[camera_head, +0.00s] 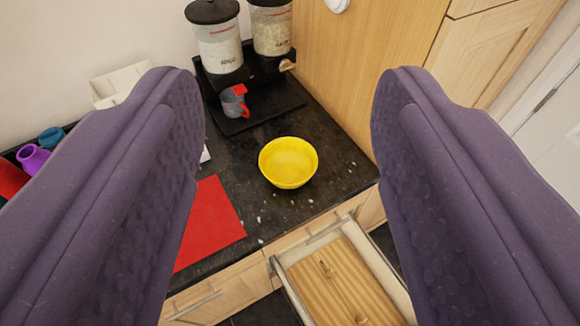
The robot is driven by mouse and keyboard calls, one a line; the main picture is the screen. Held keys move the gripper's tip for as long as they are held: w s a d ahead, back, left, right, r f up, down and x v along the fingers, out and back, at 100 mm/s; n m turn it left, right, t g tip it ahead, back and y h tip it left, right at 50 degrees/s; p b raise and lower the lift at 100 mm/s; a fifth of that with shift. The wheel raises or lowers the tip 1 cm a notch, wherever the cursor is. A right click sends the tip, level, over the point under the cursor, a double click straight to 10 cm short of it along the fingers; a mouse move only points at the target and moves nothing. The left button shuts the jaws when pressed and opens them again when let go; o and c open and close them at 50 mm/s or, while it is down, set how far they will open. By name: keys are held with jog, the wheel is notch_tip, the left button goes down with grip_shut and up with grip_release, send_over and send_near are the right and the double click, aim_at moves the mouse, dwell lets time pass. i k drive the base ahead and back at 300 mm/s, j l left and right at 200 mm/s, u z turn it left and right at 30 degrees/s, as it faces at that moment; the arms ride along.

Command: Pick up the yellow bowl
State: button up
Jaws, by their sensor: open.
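The yellow bowl (289,163) stands upright on the dark granite countertop (262,215), near its front edge at the right end. It looks empty. My gripper (287,95) shows as two large purple fingers, one on each side of the picture. The fingers are wide open with nothing between them. The bowl appears in the gap between the fingers, farther away and apart from both.
A cereal dispenser (219,55) stands behind the bowl, with a grey and red mug (234,103) on its base. A red mat (212,222) lies left. An open drawer (345,280) juts out below the counter. A wooden cabinet (345,65) rises at the right.

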aim_at(286, 162)
jog(key=i+u, duration=0.35)
jog(key=i, duration=0.6)
